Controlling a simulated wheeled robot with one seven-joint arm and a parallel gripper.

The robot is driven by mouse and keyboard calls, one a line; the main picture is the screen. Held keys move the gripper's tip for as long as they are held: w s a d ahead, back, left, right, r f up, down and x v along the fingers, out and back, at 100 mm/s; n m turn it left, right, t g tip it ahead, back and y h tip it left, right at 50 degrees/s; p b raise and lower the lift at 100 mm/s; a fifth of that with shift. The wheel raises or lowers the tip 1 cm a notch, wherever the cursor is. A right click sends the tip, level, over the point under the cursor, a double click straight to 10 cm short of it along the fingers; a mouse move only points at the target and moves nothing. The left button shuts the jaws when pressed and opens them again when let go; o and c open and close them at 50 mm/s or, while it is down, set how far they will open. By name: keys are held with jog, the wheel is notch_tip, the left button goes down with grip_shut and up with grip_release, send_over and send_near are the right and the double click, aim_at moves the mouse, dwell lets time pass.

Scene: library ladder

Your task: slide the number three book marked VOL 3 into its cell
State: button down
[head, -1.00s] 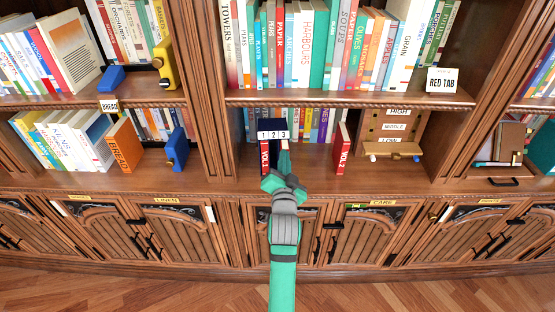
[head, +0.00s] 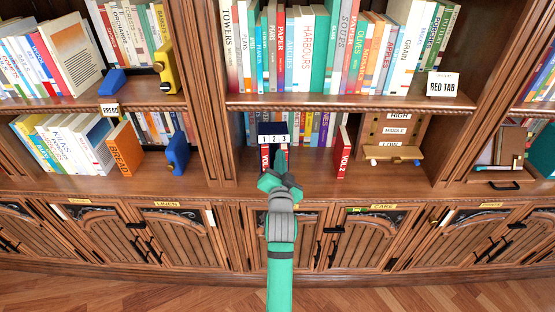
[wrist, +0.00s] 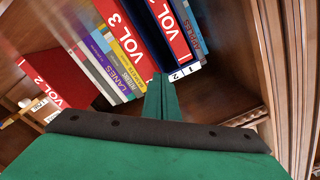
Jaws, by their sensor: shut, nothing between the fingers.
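The VOL 3 book (wrist: 122,32) shows its red spine upright in the wrist view, beside a dark blue upright panel of the holder; its depth in the cell is unclear. The dark blue holder, labelled 1 2 3 (head: 272,140), stands in the lower middle bay. Another red volume (wrist: 171,28) stands across the panel, and shows as VOL 1 in the head view (head: 265,158). My gripper (head: 279,160) is shut and empty in front of the holder; its green fingers (wrist: 162,98) point at the gap between the two spines and hide part of the holder.
A small wooden stand (head: 392,150) is further right. Bay uprights and the shelf above (head: 350,103) bound the space. Other books line the back.

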jog(key=shift+w+d, duration=0.4)
jog(key=shift+w, duration=1.05)
dwell(0.5)
jog(key=shift+w+a, duration=0.1)
jog(key=shift+w, duration=0.05)
